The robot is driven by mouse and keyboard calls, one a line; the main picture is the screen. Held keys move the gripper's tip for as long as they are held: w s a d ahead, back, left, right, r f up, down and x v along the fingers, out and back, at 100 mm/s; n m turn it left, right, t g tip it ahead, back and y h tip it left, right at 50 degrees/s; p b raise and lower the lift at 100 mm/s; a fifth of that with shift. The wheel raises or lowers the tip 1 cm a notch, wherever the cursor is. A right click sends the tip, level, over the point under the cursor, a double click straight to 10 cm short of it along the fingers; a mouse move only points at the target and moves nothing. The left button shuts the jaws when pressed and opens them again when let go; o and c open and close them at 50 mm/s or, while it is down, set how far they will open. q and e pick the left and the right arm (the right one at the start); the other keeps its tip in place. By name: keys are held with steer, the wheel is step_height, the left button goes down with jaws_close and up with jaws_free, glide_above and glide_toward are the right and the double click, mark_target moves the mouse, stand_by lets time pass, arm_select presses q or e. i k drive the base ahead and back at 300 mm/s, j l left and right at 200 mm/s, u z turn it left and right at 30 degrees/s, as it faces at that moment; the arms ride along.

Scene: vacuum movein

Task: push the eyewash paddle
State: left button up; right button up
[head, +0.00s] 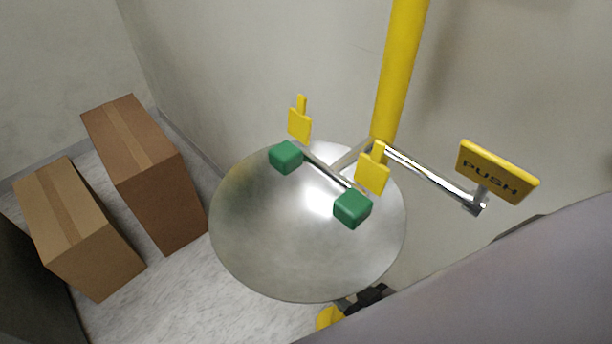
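The eyewash paddle (497,172) is a yellow plate marked PUSH, at the right of the head view. It sits tilted in the picture on the end of a metal arm (425,174) that runs from the yellow pole (400,70). The round steel bowl (260,245) is in the middle. Two green spray heads (285,157) sit over the bowl with yellow tabs (372,170) beside them. A large grey surface, likely my own arm, covers the lower right. Nothing is seen touching the paddle.
Two brown cardboard boxes (150,180) stand on the pale floor (180,300) left of the bowl. Plain walls (220,60) close in behind the station. A small dark part (372,296) below the bowl is partly hidden and unclear.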

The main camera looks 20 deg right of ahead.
mark_target(495, 174)
steer(key=z, duration=1.65)
steer(key=k+u, duration=0.1)
steer(key=k, duration=0.2)
